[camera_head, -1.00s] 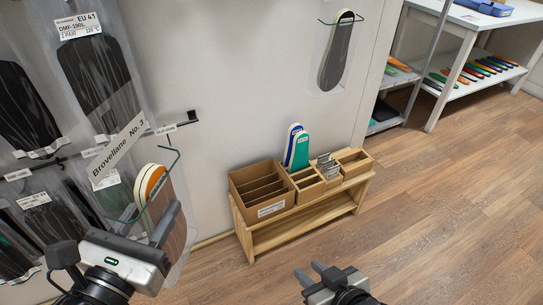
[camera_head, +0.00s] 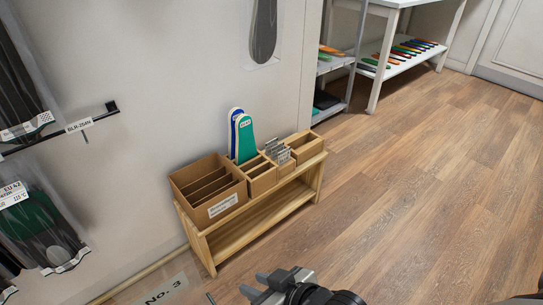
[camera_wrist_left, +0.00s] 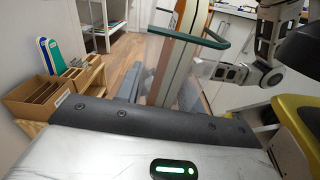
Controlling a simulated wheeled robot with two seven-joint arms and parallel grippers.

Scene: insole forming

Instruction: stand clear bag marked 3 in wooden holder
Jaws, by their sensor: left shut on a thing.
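The clear bag, with striped orange and white insoles and a green wire frame (camera_wrist_left: 180,55), stands up in front of my left gripper (camera_wrist_left: 150,118) in the left wrist view. My left gripper is shut on it; the fingertips are hard to make out. In the head view only the bag's pale label (camera_head: 165,292) shows at the bottom edge, apart from the holder. The wooden holder (camera_head: 211,247) is a low stand by the wall, carrying a divided box (camera_head: 222,204) with open slots. My right gripper (camera_head: 256,284) is open and empty, in front of the stand.
Blue and green insoles (camera_head: 243,140) stand upright behind the small wooden boxes (camera_head: 302,146). Bagged insoles hang from wall hooks (camera_head: 85,122) at left. A white shelf table (camera_head: 400,60) stands at the back. The wooden floor (camera_head: 430,190) at right is clear.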

